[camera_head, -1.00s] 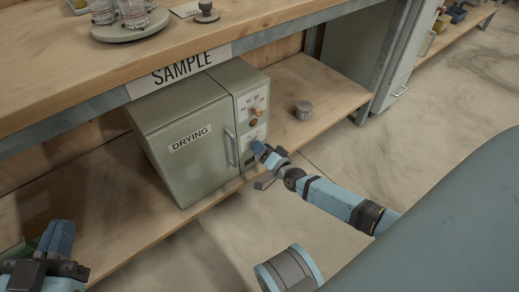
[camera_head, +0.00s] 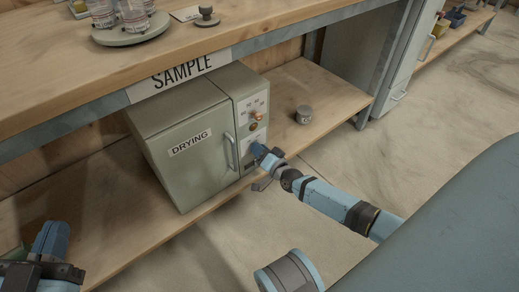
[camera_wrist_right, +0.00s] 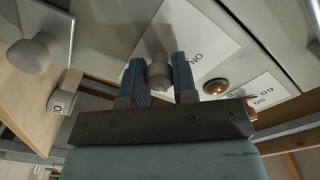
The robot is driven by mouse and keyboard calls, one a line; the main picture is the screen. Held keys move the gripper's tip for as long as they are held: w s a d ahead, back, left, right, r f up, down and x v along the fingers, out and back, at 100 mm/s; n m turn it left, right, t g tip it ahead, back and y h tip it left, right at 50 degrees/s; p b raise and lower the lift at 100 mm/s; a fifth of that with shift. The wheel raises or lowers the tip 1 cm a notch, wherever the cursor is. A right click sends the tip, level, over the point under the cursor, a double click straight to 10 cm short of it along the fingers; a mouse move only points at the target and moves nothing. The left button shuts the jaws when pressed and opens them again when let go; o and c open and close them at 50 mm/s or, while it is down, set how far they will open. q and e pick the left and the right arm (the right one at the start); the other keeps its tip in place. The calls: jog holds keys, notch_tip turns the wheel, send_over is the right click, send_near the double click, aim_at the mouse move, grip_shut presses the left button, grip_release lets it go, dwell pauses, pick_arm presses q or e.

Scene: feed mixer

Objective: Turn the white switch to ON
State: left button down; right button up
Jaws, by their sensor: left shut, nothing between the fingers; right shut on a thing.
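The drying oven (camera_head: 185,140), a grey-green box with a door labelled DRYING, stands on the lower shelf. Its control panel is on the right part of its front. In the right wrist view the white switch (camera_wrist_right: 158,72) sits on a white plate (camera_wrist_right: 190,40) marked ON, between the two blue fingers of my right gripper (camera_wrist_right: 160,75). The gripper is shut on the switch. In the head view my right gripper (camera_head: 264,152) is at the lower panel and hides the switch. My left gripper (camera_head: 52,240) is shut and empty at the lower left, away from the oven.
A copper-coloured round part (camera_wrist_right: 216,87) is beside the switch plate. The door handle (camera_head: 231,152) is left of my right gripper. A small grey round object (camera_head: 304,114) stands on the shelf right of the oven. The bench top (camera_head: 150,70) overhangs the oven.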

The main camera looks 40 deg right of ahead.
pick_arm(q)
jog(key=shift+r, duration=0.15)
pick_arm(e)
jog(key=shift+r, duration=0.15)
jog(key=shift+n+p, duration=0.4)
jog(key=shift+p, duration=0.1)
jog(key=shift+r+n+p, duration=0.1)
jog(key=shift+n+p, duration=0.6)
jog(key=shift+p, duration=0.05)
jog(key=n+p, duration=0.2)
jog(key=shift+n, duration=0.4)
jog(key=n+p, duration=0.2)
jog(key=shift+a+n, duration=0.1)
jog(key=shift+n, duration=0.2)
pick_arm(q)
jog(key=shift+s+d+r+n+g+y+p, duration=0.2)
jog(key=shift+s+r+n+p, duration=0.25)
jog(key=shift+n, duration=0.3)
jog(key=shift+s+d+r+n+g+p, duration=0.1)
jog(key=shift+s+d+r+n+p, duration=0.2)
jog(key=shift+s+n, duration=0.35)
jog(key=shift+s+d+r+n+g+y+p, duration=0.1)
jog(key=shift+s+d+r+n+p, duration=0.3)
jog(key=shift+n, duration=0.4)
pick_arm(e)
jog(key=shift+f+n, duration=0.2)
jog(key=shift+n, duration=1.9)
pick_arm(q)
jog(key=shift+a+r, duration=0.1)
jog(key=shift+r, duration=0.05)
